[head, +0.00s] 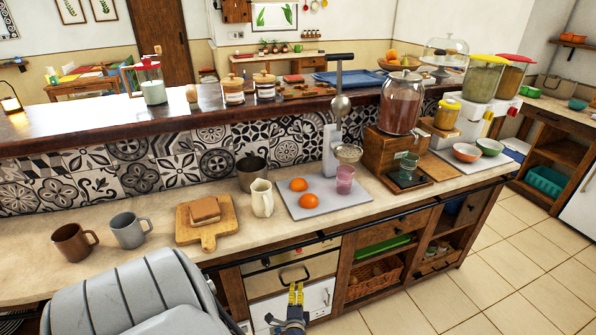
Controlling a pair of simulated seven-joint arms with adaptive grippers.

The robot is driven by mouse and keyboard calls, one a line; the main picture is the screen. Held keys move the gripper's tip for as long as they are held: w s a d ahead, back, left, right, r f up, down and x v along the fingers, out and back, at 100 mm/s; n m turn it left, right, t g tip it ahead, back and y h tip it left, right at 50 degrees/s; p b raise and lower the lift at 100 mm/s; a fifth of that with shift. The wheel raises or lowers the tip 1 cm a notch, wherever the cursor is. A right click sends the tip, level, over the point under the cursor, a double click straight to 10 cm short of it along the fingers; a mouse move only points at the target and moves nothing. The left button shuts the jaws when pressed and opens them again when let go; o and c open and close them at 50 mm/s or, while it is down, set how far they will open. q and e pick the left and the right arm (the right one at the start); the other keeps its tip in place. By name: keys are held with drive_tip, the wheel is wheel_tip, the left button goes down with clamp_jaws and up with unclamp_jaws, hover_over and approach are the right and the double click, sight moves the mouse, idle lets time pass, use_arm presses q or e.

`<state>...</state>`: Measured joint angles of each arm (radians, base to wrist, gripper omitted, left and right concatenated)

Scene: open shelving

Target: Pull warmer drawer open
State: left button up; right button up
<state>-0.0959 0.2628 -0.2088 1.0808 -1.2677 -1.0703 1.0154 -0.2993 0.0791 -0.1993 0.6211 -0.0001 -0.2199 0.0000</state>
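The warmer drawer (265,284) is a beige front panel under the counter, with a dark bow handle (283,281). Its front looks flush with the cabinet around it. My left gripper (296,286) has yellow fingers and a dark blue body, and comes up from the bottom edge. Its fingertips overlap the lower edge of the handle in the picture. The fingers are close together. I cannot tell if they touch or enclose the handle. My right gripper is not in view.
A white panel with knobs (318,299) is below the drawer. A dark rail (345,231) runs along the counter edge (390,209) above. Open shelves with a wicker basket (372,279) are to the right. The tiled floor (500,262) at right is clear.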

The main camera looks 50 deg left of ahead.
sight(298, 282)
use_arm(q)
drive_tip(key=shift+x, duration=2.45)
clamp_jaws()
